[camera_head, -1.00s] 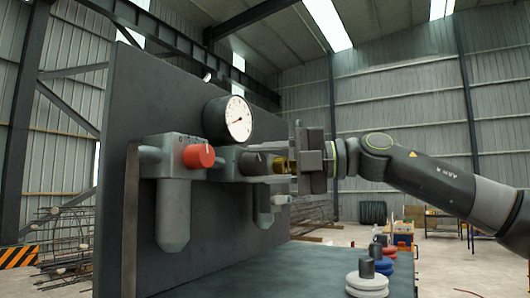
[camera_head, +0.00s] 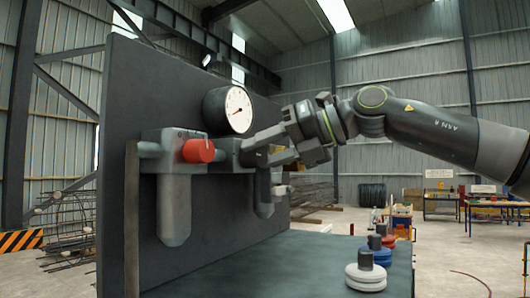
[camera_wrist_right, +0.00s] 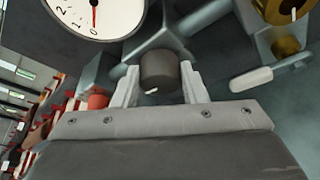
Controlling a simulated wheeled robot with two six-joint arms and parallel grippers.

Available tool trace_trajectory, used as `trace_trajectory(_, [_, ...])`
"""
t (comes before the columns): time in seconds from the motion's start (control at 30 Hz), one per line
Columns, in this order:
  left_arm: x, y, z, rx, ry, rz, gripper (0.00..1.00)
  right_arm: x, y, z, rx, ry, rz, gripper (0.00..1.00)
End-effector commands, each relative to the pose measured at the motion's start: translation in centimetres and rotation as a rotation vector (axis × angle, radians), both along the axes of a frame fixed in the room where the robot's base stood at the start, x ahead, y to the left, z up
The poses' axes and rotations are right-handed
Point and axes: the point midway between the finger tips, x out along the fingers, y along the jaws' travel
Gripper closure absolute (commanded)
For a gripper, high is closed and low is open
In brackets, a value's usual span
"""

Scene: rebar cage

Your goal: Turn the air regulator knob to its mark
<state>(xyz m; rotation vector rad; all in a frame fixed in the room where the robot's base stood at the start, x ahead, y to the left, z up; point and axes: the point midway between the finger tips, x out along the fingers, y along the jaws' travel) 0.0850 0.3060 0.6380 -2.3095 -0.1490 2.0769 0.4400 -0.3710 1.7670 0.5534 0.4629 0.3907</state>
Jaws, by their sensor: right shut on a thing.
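A dark round knob (camera_wrist_right: 160,72) with a short white mark on its lower edge shows in the right wrist view. My right gripper (camera_wrist_right: 158,88) is shut on it, one pale finger on each side. In the head view my right gripper (camera_head: 268,147) reaches in from the right below the gauge and mostly hides this knob. A red knob (camera_head: 198,150) sits on the grey unit to the left, apart from the gripper. The white round gauge (camera_head: 238,110) is above; in the wrist view its red needle (camera_wrist_right: 95,15) points at 0. My left gripper is not in view.
The units are fixed to a dark upright panel (camera_head: 118,85). A brass part (camera_wrist_right: 285,12) and a pale lever (camera_wrist_right: 250,79) are close to the right of the knob in the wrist view. Several coloured discs with dark knobs (camera_head: 366,272) stand on the green bench (camera_head: 290,260).

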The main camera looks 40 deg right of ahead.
Motion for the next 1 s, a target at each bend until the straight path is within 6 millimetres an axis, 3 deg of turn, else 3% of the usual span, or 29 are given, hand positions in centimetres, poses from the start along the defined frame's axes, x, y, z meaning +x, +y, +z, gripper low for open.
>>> trace_trajectory(0.77, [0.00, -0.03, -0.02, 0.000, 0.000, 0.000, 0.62, -0.02, 0.13, -0.17, -0.109, -0.026, 0.002, 0.84])
trace_trajectory(0.8, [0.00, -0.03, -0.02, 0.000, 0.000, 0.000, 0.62, -0.02, 0.13, -0.17, -0.109, -0.026, 0.002, 0.58])
trace_trajectory(0.93, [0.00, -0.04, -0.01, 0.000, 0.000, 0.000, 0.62, -0.01, 0.12, -0.13, -0.108, -0.026, 0.002, 0.41])
trace_trajectory(1.0, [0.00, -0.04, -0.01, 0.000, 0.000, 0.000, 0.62, -0.01, 0.11, -0.11, -0.107, -0.027, 0.001, 0.40])
